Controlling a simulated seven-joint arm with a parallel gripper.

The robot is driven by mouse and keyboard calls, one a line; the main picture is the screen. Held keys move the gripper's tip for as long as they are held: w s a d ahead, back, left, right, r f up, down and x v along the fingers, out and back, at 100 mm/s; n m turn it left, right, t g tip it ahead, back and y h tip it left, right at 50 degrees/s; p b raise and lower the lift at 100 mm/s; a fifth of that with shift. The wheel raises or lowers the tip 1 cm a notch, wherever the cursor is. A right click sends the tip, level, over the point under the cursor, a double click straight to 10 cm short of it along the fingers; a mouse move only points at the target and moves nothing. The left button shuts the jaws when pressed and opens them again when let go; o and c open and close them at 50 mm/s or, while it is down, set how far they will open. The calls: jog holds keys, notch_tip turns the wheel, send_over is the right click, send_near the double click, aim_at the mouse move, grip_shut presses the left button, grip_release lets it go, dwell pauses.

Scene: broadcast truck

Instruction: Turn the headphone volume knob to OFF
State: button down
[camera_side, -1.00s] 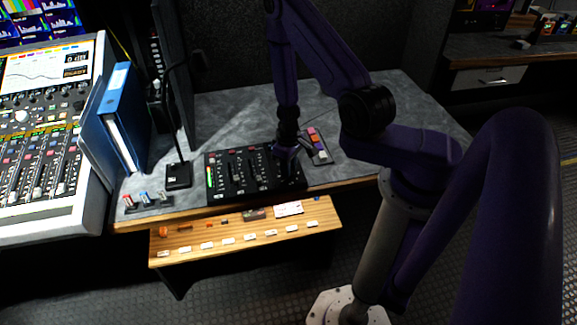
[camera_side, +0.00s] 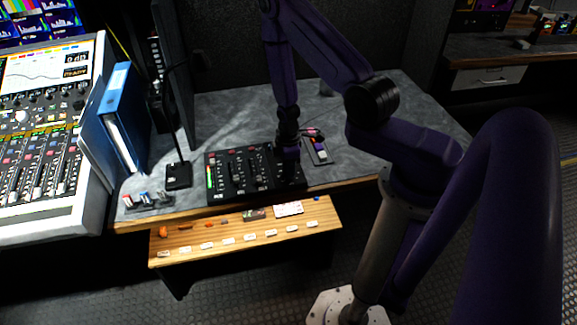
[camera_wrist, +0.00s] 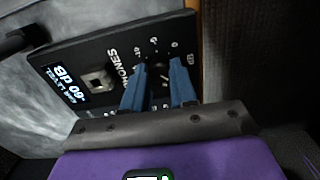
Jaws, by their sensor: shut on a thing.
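The headphone panel (camera_wrist: 122,37) fills the middle of the wrist view, dark, with white lettering that ends in "PHONES". My gripper (camera_wrist: 160,66) has its two blue fingers closed around the volume knob, amid a ring of white dial marks. The knob is dark and mostly hidden between the fingers, so I cannot read where it points. In the side view my gripper (camera_side: 289,158) is down at the right end of the black control panel (camera_side: 223,172), and the arm hides the knob there.
A pad of coloured buttons (camera_side: 318,154) lies just right of the gripper. A thin-stemmed microphone base (camera_side: 178,175) and blue binder (camera_side: 119,112) stand left.

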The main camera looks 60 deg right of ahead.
jog(key=shift+n, duration=0.3)
jog(key=c, duration=0.9)
grip_release()
jog(key=shift+r, duration=0.15)
notch_tip(320, 180, up, 17)
jog(key=shift+r, duration=0.1)
jog(key=shift+a, duration=0.1)
dwell(0.4)
